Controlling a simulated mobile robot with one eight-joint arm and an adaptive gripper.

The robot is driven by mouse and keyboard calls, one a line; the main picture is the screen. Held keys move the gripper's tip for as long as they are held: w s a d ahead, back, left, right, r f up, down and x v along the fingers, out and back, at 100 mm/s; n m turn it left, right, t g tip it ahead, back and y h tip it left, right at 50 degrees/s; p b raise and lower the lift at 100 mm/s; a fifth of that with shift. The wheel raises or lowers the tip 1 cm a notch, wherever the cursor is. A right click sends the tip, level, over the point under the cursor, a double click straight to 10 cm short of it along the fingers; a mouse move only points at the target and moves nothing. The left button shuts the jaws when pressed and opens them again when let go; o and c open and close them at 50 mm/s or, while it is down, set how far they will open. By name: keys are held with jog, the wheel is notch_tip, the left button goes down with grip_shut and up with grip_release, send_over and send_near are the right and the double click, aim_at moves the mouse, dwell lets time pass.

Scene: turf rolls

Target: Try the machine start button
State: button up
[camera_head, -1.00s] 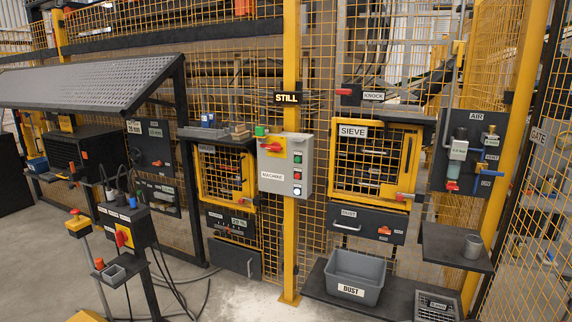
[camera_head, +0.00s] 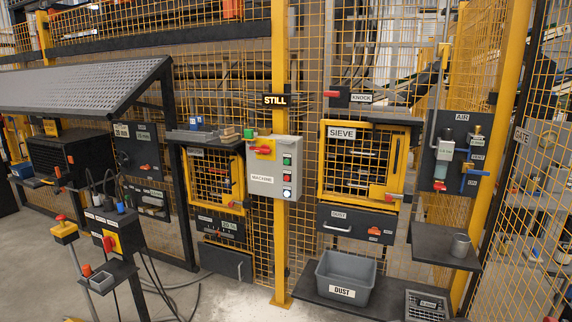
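A grey control box (camera_head: 259,195) labelled MACHINE is mounted on the yellow post near the middle. It carries a column of buttons: a green button (camera_head: 287,160) on top, a red button (camera_head: 287,178) below it, and a pale button (camera_head: 287,193) at the bottom. Any small button lettering is too small to read. A black sign (camera_head: 275,101) above the box reads STILL. My gripper is not in view.
A SIEVE door (camera_head: 323,160) and a grey DUST bin (camera_head: 345,279) on a low dark shelf stand right of the post. A dark control stand (camera_head: 107,222) with cables is at left.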

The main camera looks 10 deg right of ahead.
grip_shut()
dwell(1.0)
